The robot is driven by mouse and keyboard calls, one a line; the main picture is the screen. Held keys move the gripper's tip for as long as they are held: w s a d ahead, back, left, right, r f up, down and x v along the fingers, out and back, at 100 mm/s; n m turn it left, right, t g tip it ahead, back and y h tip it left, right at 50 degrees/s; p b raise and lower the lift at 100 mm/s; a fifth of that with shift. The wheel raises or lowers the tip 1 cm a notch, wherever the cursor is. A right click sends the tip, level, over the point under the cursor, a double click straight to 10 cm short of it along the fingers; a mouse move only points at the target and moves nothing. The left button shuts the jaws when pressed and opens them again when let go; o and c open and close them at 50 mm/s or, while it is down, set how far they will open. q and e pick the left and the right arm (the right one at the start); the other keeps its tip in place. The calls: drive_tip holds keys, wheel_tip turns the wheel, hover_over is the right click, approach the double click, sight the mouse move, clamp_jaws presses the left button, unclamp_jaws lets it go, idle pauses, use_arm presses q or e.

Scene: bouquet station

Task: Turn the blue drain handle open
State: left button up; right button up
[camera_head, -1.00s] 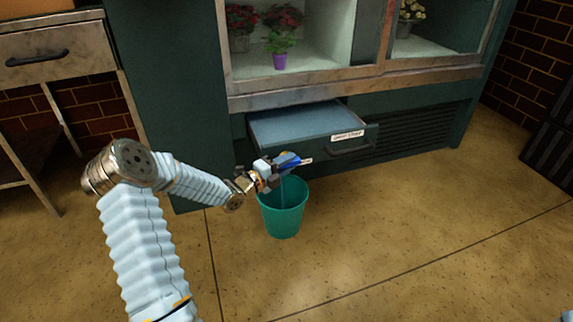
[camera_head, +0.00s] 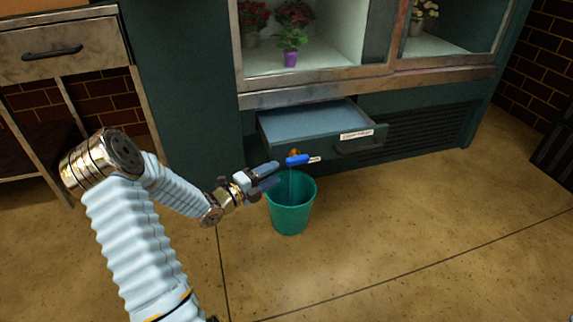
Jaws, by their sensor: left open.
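The blue drain handle (camera_head: 297,160) sits on a small brass-coloured valve at the front of the pulled-out drawer. It points to the right, with a pale tag at its end. A thin stream of water seems to run down below it into the teal bucket (camera_head: 290,212) on the floor. My left gripper (camera_head: 272,175) is open and empty, just left of the handle and apart from it, over the bucket's left rim. My right gripper is not in view.
The drawer (camera_head: 312,122) with a label and dark handle juts out under the glass-fronted flower cabinet (camera_head: 370,78). A metal table with a drawer (camera_head: 52,50) stands at the left. The floor right of the bucket is clear.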

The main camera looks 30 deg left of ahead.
use_arm(q)
drive_tip(key=v, duration=0.4)
idle(0.4)
drive_tip(key=w+d+f+n+g+y, duration=0.15)
drive_tip(key=d+f+n+g, duration=0.45)
drive_tip(key=d+f+n, duration=0.85)
drive_tip(key=s+d+f+n+g, duration=0.3)
drive_tip(key=s+d+f+g, duration=0.3)
drive_tip(key=d, duration=0.3)
drive_tip(key=s+d+f+n+g, duration=0.45)
drive_tip(key=s+d+n, duration=0.2)
drive_tip(key=s, duration=0.45)
wheel_tip(320, 180, up, 15)
drive_tip(key=s+p, duration=0.1)
drive_tip(key=p, duration=1.5)
drive_tip(key=shift+s+d+r+m, duration=0.2)
drive_tip(key=shift+d+m, duration=0.1)
drive_tip(key=shift+d, duration=0.05)
